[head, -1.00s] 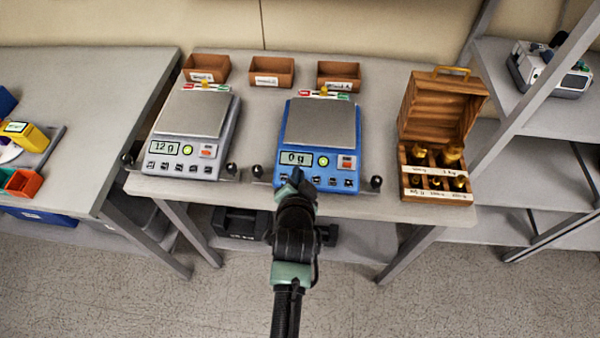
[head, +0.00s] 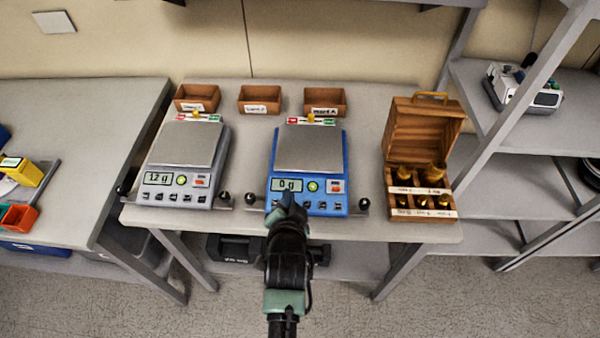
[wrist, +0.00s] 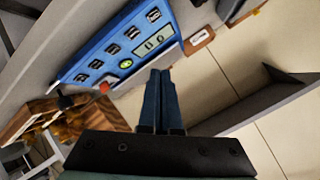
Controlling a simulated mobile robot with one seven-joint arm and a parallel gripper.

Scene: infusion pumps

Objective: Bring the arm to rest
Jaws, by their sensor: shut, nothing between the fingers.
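My gripper (head: 287,200) is at the front edge of the blue scale (head: 310,158), in front of its button panel in the head view. In the wrist view its two dark blue fingers (wrist: 157,85) lie together, shut and empty. The blue scale also shows in the wrist view (wrist: 120,50), with its display and buttons to the upper left of the fingers. Its display reads 0 g. Whether the fingertips touch the scale cannot be told.
A grey scale (head: 187,145) reading 12 g stands to the left. An open wooden weight box (head: 424,135) stands to the right. Small brown bins (head: 260,99) line the back. A metal shelf (head: 520,130) stands at the right. Floor in front is free.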

